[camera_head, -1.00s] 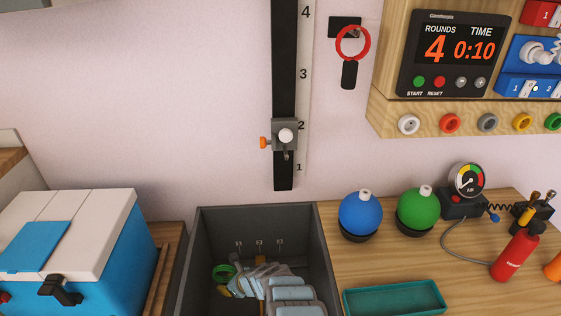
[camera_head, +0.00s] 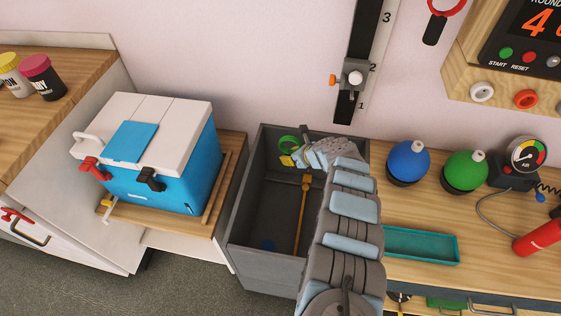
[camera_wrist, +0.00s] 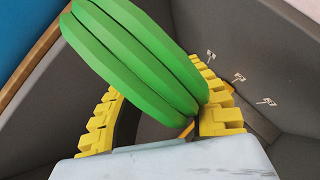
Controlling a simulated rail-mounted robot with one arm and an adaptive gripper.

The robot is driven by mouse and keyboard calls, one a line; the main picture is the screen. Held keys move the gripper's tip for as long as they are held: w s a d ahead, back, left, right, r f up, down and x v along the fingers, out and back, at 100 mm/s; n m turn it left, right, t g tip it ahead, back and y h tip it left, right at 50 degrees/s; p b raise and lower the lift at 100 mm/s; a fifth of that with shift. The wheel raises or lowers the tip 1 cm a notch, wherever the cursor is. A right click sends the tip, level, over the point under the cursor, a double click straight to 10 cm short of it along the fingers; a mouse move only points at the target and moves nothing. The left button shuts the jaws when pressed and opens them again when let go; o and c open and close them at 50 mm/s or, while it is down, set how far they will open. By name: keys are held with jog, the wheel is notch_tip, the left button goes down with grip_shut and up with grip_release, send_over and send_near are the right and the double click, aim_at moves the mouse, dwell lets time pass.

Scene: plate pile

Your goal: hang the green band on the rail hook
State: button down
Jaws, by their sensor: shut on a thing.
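The green band (camera_head: 290,144) is a ring of several thick strands. My gripper (camera_head: 291,159), with yellow ridged fingers, is shut on it. In the wrist view the band (camera_wrist: 135,55) sits between the yellow fingers (camera_wrist: 160,100) and sticks out beyond them. In the head view the band shows over the back left part of the grey bin. The black rail (camera_head: 366,35) with a number scale is upright on the wall, right of and above the band. Its slider (camera_head: 353,76) has an orange knob and sits near mark 2. The small hook below the slider is hard to make out.
A blue cooler (camera_head: 170,180) stands left. Blue (camera_head: 408,162) and green (camera_head: 465,170) balls and a teal tray (camera_head: 420,245) are right. The wall around the slider is clear.

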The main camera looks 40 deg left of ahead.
jog(key=r+p, duration=0.1)
jog(key=w+d+r, duration=0.1)
jog(key=r, duration=0.1)
jog(key=d+r+p, duration=0.1)
jog(key=r, duration=0.1)
jog(key=shift+w+p, duration=0.2)
jog(key=shift+p, duration=0.15)
jog(key=w+d+r+p, duration=0.3)
jog(key=d+r+p, duration=0.9)
jog(key=r, duration=0.4)
jog(key=shift+w+d+r, duration=0.2)
jog(key=shift+w+d, duration=0.2)
jog(key=shift+d, duration=0.3)
jog(key=shift+w+a+f+b, duration=0.1)
jog(key=shift+w+a+b, duration=0.4)
jog(key=shift+b, duration=0.75)
jog(key=shift+w+a+b, duration=0.15)
jog(key=shift+w+b, duration=0.55)
jog(key=shift+b, duration=0.5)
jog(key=shift+w+a+f+b, duration=0.1)
jog(key=shift+w+a+b, duration=0.15)
jog(key=shift+b, duration=0.7)
jog(key=shift+w+a+b, duration=0.1)
jog(key=shift+w+b, duration=0.25)
jog(key=shift+b, duration=0.5)
jog(key=shift+w+a+f+b, duration=0.2)
jog(key=shift+w+b, duration=0.3)
jog(key=shift+b, duration=1.05)
